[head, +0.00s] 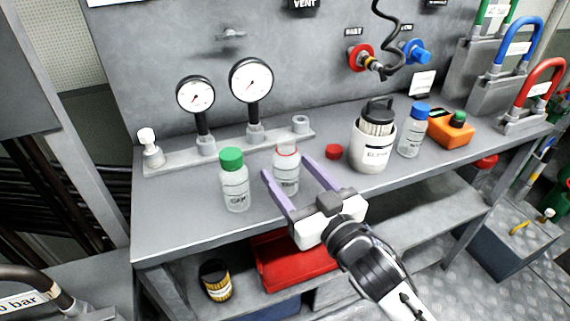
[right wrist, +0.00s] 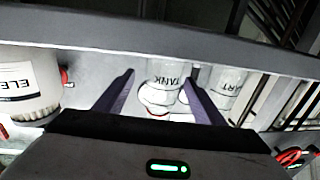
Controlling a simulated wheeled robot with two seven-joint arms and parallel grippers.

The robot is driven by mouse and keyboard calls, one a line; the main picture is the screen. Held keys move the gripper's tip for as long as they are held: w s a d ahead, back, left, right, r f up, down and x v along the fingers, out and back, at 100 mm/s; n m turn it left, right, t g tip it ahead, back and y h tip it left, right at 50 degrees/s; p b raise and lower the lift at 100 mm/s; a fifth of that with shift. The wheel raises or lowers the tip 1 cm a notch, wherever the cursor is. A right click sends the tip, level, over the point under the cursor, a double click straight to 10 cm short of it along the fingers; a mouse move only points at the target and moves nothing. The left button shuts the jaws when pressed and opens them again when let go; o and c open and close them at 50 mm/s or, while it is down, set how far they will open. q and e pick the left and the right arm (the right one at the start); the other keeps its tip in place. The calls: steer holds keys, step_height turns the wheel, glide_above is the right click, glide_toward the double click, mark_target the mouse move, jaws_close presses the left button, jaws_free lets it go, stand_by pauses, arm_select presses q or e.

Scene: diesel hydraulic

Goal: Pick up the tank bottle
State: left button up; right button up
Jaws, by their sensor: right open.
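The tank bottle (head: 287,178) is a clear bottle with a red ring at its open top, standing upright on the grey bench. In the right wrist view the bottle (right wrist: 165,75) shows upside down with its TANK label readable. My right gripper (head: 288,167) is open, with its two purple fingers reaching to either side of the bottle. In the right wrist view the bottle shows between the fingertips; I cannot tell whether they touch it. A red cap (head: 333,152) lies on the bench to the right of the bottle. My left gripper is not in view.
A green-capped bottle (head: 235,185) stands close on the left. A white container (head: 369,150), a blue-capped bottle (head: 410,140) and an orange box (head: 450,130) stand to the right. Two gauges (head: 251,80) rise behind. A red tray (head: 285,262) lies on the shelf below.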

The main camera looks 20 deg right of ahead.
mark_target(276, 158)
steer(key=w, duration=0.2)
steer(key=w+a, duration=0.1)
steer(key=w, duration=0.2)
steer(key=shift+w+a, duration=0.2)
steer(key=shift+w, duration=0.1)
steer(key=c, duration=1.2)
